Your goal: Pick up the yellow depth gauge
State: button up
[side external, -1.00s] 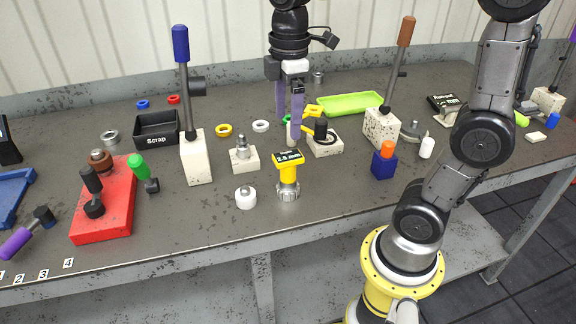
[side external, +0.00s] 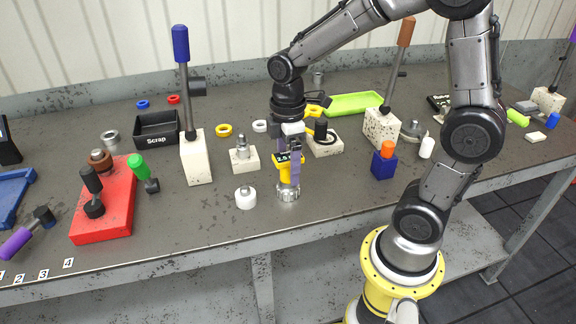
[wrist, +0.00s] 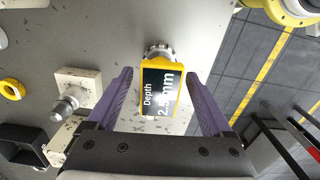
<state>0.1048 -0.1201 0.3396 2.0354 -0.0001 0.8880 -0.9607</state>
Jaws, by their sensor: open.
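The yellow depth gauge (side external: 281,171) stands upright on the bench, with a dark display and a silver knurled base. In the wrist view the gauge (wrist: 160,92) shows its display reading "Depth 2.5 mm". My gripper (side external: 288,168) is lowered around the gauge, and its purple fingers partly hide the gauge's head. In the wrist view my gripper (wrist: 163,100) is open, with one finger on each side of the gauge and a gap visible on both sides.
A white knob-like part (side external: 245,198) stands just left of the gauge. A white block with a metal post (side external: 244,159) is behind it. A blue block with an orange top (side external: 384,164) stands to the right. The bench's front edge (side external: 265,243) is close.

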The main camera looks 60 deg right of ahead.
notch_tip(320, 180, down, 2)
jog(key=shift+f, duration=0.1)
grip_shut()
dwell(0.5)
